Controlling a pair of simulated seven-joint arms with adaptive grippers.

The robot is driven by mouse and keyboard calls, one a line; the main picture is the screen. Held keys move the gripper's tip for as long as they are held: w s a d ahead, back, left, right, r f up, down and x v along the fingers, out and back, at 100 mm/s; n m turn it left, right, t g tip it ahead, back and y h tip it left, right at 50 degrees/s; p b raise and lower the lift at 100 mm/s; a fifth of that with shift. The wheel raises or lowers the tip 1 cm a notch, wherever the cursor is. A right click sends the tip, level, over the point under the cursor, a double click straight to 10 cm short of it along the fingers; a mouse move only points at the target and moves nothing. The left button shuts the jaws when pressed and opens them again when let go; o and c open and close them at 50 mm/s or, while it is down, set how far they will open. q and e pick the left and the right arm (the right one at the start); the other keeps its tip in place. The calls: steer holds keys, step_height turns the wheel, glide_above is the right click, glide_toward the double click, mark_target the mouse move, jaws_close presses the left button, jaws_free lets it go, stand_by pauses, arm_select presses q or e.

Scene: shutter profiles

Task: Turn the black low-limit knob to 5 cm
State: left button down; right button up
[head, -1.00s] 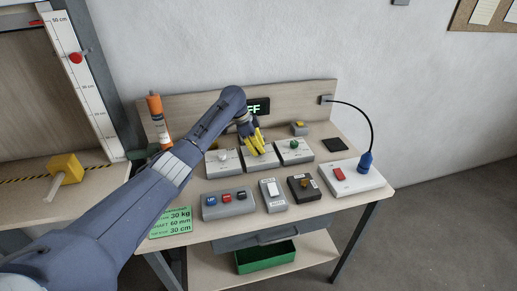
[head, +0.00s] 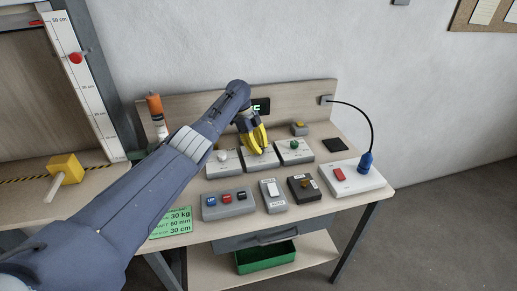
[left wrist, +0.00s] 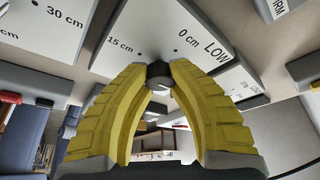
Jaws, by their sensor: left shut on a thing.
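The black low-limit knob (left wrist: 157,70) shows in the left wrist view, between the yellow fingertips of my left gripper (left wrist: 160,78). The gripper is shut on it. The knob's face is partly covered, and I cannot tell which mark it points to. Its white plate (left wrist: 160,30) reads LOW, with 0 cm and 15 cm marks visible; a 5 cm mark is not readable. In the head view my left gripper (head: 259,147) reaches down onto the middle grey box (head: 263,163) of the back row, hiding the knob. My right gripper is not in view.
Boxes with a white knob (head: 223,155) and a green knob (head: 294,146) stand close on either side. In front are a three-button box (head: 230,204), a white rocker switch (head: 272,189) and a dark box (head: 304,188). A display (head: 261,105) behind is partly hidden by my arm.

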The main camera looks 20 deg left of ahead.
arm_select(q)
steer(key=shift+d, duration=0.25)
steer(key=c, duration=1.4)
jaws_free()
steer(key=o, duration=0.3)
steer(key=shift+a, duration=0.1)
steer(key=shift+o, duration=0.2)
steer(key=v, duration=1.2)
